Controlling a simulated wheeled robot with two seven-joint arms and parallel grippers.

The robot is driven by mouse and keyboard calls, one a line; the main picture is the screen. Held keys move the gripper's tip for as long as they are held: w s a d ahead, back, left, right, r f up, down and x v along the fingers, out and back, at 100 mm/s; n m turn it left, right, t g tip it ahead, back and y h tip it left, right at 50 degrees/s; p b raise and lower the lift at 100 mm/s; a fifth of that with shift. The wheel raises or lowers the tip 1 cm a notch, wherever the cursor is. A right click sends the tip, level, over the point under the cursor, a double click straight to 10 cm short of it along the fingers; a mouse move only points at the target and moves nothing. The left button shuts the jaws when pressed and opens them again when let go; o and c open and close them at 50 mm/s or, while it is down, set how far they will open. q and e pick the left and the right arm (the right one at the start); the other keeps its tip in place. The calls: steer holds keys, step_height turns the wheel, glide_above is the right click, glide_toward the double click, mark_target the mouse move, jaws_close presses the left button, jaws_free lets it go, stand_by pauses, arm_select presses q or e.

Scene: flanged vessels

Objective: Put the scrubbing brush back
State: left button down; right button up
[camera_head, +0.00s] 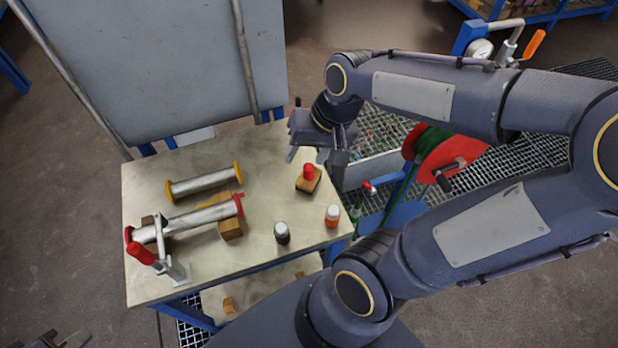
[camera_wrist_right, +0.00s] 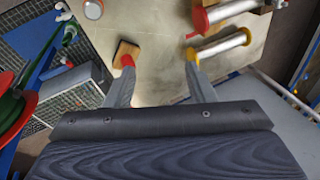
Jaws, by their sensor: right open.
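The scrubbing brush, a wooden block with a red knob (camera_head: 308,180), rests on the metal table (camera_head: 255,160) near its right edge. My right gripper (camera_head: 316,157) is open and empty, just beyond the brush at the table's back right corner. In the right wrist view, the brush (camera_wrist_right: 124,54) shows near the tip of the left-hand finger of the right gripper (camera_wrist_right: 160,63), partly hidden by it. No contact can be made out. Only the end of my left gripper (camera_head: 62,341) shows at the bottom left; its jaws are unclear.
Flanged pipes (camera_head: 200,183) lie on the left of the table, one on wooden blocks beside a red-handled clamp (camera_head: 170,262). A dark jar (camera_head: 282,233) and an orange-banded jar (camera_head: 332,216) stand near the front right edge. A red reel (camera_head: 440,155) stands right of the table.

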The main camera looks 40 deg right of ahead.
steer(key=s+a+r+n+t+y, duration=0.1)
steer(key=s+a+r+n+t, duration=0.1)
steer(key=s+a+n, duration=0.2)
steer(key=s+a, duration=0.1)
steer(key=s, duration=0.2)
steer(key=shift+s+a+t, duration=0.2)
steer(key=shift+a+t, duration=0.1)
steer(key=shift+r, duration=0.1)
stand_by(0.7)
